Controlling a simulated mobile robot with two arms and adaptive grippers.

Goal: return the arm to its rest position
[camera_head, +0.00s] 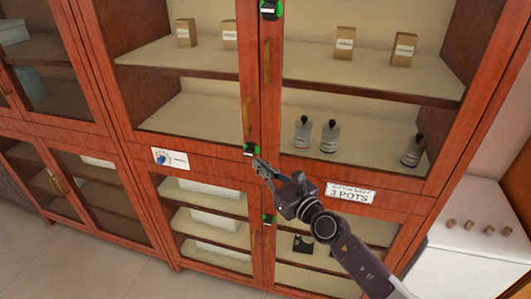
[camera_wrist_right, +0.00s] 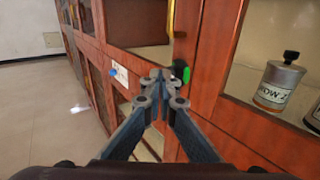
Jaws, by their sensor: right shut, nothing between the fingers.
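My right gripper (camera_head: 262,170) is in front of the wooden cabinet (camera_head: 220,160), near the middle post between its upper and lower doors. In the right wrist view the fingers (camera_wrist_right: 161,88) are together at the tips, with nothing between them. My right arm (camera_head: 345,250) reaches in from the lower right of the head view. My left gripper is not in view.
Bottles (camera_head: 329,136) stand behind the upper right door, with small boxes (camera_head: 404,49) on the shelf above. A sign reading "3 POTS" (camera_head: 350,193) is beside my arm. A white cabinet (camera_head: 470,245) with several small brown objects stands right. Bare floor (camera_head: 90,265) is at lower left.

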